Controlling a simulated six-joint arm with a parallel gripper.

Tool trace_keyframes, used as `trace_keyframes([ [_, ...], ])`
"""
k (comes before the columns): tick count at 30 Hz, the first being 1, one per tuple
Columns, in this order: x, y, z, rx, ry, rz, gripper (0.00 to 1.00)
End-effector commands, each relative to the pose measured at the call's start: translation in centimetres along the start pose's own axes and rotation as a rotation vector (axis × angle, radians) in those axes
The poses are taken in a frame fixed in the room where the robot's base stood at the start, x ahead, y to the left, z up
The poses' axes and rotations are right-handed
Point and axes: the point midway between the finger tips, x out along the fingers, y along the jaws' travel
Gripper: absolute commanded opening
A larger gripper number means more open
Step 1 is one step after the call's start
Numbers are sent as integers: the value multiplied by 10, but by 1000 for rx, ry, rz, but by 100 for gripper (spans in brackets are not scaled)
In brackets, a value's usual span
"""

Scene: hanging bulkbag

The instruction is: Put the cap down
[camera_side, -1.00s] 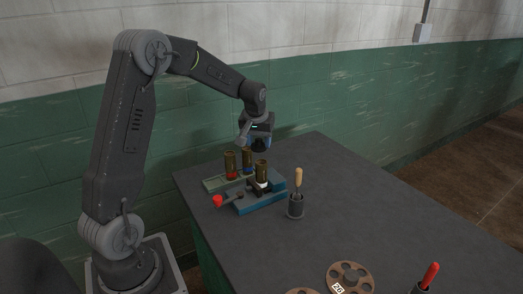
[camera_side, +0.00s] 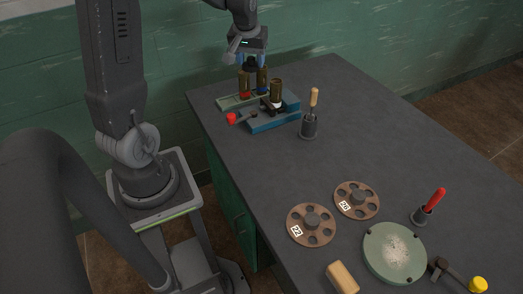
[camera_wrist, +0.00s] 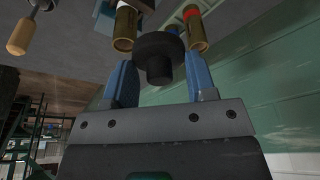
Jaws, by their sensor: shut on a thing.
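A dark round cap with a wide flange and a narrower knob (camera_wrist: 159,72) sits between the blue fingers of my gripper (camera_wrist: 161,82) in the wrist view. My gripper (camera_side: 250,61) is shut on it. In the side view the gripper is over the rear of a group of brass cylinders, with the cap partly hidden between the fingers. The left cylinder (camera_side: 244,82) has a red band, and the right one (camera_side: 276,88) has a white band. Another brass cylinder (camera_side: 263,74) stands behind them. I cannot tell whether the cap touches a cylinder.
The cylinders stand around a blue fixture (camera_side: 272,122) with a red-knobbed lever (camera_side: 231,118) and a pale green tray (camera_side: 229,103). A wooden-handled tool stands in a dark holder (camera_side: 309,127). Numbered discs (camera_side: 311,226) lie nearer. The table's middle is mostly clear.

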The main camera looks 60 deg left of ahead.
Motion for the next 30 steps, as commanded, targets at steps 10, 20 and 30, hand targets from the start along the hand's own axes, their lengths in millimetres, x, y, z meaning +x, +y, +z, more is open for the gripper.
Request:
trace_keyframes([
  [10,52,79,152,20,-6,2,25],
  [20,64,87,220,32,-1,9,25],
  [30,99,87,234,30,-2,7,25],
])
